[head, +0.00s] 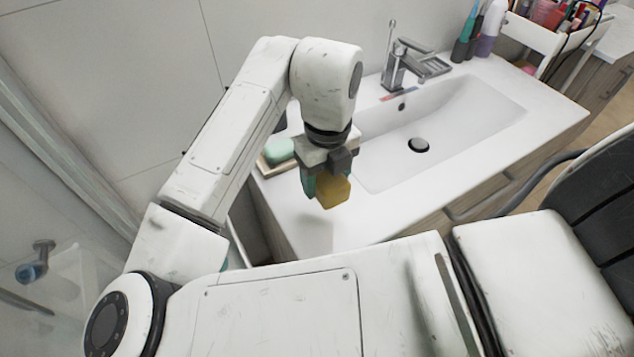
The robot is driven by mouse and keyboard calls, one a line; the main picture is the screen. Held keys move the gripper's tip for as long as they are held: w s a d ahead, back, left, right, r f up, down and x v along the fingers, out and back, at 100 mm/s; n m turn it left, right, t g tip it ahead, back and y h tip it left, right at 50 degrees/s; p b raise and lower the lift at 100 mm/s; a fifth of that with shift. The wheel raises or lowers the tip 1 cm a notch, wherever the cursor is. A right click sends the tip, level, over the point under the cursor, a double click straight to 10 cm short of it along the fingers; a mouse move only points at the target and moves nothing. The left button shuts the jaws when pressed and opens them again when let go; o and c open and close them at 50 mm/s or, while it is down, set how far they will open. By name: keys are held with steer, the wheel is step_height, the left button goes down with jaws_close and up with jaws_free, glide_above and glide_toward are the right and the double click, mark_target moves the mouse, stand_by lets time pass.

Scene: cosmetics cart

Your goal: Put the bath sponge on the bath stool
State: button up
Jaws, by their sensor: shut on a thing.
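My gripper (326,176) hangs from my white arm in the middle of the head view. It is shut on the bath sponge (334,194), a yellow block that sticks out below the jaws. A teal piece shows at the block's left side; I cannot tell whether it belongs to the sponge. The sponge is above the front left part of the white washbasin counter, apart from it. I cannot make out the bath stool for certain. A pale, partly see-through shape (88,283) stands at the lower left and is partly hidden by my arm.
The white counter (300,225) holds a sink basin (455,125) with a chrome tap (400,68). A green soap bar (279,151) lies on a dish left of the gripper. Bottles (487,28) and a full cosmetics cart (545,38) are at the upper right. A tiled wall is behind.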

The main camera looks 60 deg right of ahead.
mark_target(318, 179)
steer(key=f, duration=0.1)
steer(key=w+d+f, duration=0.2)
steer(key=f, duration=0.1)
steer(key=shift+w, duration=0.25)
steer(key=shift+w+d+f+p, duration=0.1)
steer(key=shift+f+p, duration=0.2)
steer(key=shift+f, duration=1.4)
steer(key=shift+f, duration=0.1)
steer(key=shift+f, duration=0.15)
steer(key=o, duration=1)
steer(key=shift+o, duration=0.2)
